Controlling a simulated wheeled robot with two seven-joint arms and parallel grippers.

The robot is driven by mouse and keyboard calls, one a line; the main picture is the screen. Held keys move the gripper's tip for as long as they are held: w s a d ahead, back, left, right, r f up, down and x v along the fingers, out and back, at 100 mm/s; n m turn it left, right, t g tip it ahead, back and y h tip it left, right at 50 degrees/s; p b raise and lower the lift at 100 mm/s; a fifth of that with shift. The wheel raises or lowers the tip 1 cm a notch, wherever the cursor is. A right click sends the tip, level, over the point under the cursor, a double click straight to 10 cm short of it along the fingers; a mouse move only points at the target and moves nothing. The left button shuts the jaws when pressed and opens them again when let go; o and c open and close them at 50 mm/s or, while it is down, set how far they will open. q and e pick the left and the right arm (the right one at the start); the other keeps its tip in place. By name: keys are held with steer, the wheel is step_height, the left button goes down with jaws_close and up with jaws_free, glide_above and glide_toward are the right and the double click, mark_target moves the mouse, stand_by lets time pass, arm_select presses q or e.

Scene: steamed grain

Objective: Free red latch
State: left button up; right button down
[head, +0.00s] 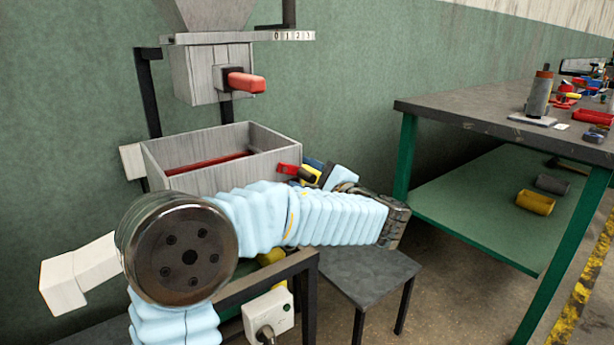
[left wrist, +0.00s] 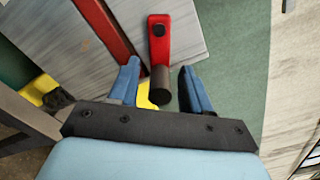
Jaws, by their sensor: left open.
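The red latch (left wrist: 160,40) is a flat red bar with a dark cylindrical knob (left wrist: 160,82), mounted on the grey box's outer wall. In the head view the latch (head: 289,169) shows at the right end of the box, partly behind my gripper. My left gripper (head: 316,171) is at that end. In the left wrist view its two blue fingers (left wrist: 159,70) are spread, with the knob between them and a gap visible on each side. I cannot tell how deep the knob sits between the fingers. My right gripper is not in view.
The grey box (head: 230,143) has a red bar inside and stands under a hopper outlet with a red handle (head: 246,82). A grey stool (head: 365,272) is below my arm. A workbench (head: 470,112) with tools stands at right.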

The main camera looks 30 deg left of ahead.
arm_select(q)
steer(key=shift+c, duration=0.5)
jaws_close()
steer(key=shift+f+b, duration=0.1)
steer(key=shift+b, duration=0.2)
steer(key=n+b, duration=0.2)
steer(key=r+n+b, duration=0.1)
steer(key=shift+w+d+n+b, duration=0.1)
steer(key=shift+w+n+b, duration=0.1)
steer(key=shift+n+b, duration=0.2)
steer(key=shift+r+n+b, duration=0.25)
steer(key=shift+n+b, duration=0.1)
steer(key=shift+n, duration=0.05)
steer(key=shift+r+n, duration=0.3)
steer(key=shift+r, duration=0.1)
steer(key=shift+o, duration=0.5)
jaws_free()
steer(key=shift+d, duration=0.1)
